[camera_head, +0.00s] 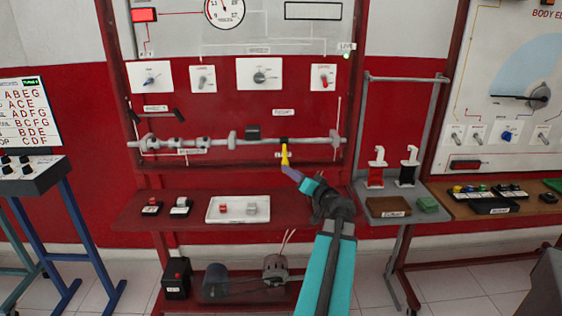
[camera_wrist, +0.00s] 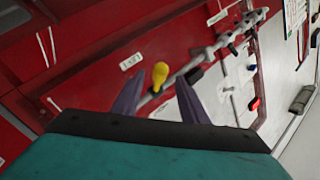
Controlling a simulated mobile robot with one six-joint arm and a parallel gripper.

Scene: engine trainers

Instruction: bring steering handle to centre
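A yellow handle (camera_head: 285,152), which I take as the steering handle, hangs from the grey horizontal shaft on the red panel, right of the shaft's middle. It points down and tilts slightly. My gripper (camera_head: 291,171) is just below its lower end in the head view. In the wrist view the purple fingers of my gripper (camera_wrist: 158,88) are apart, and the yellow knob (camera_wrist: 160,74) shows between their tips. The fingers do not visibly close on it; I cannot tell whether they touch it.
The grey shaft (camera_head: 210,143) runs across the panel with several collars. Below is a red shelf (camera_head: 140,220) with a white tray (camera_head: 210,216) and small blocks. A grey stand (camera_head: 437,187) with red and black levers is at right. Switches (camera_head: 259,75) sit above.

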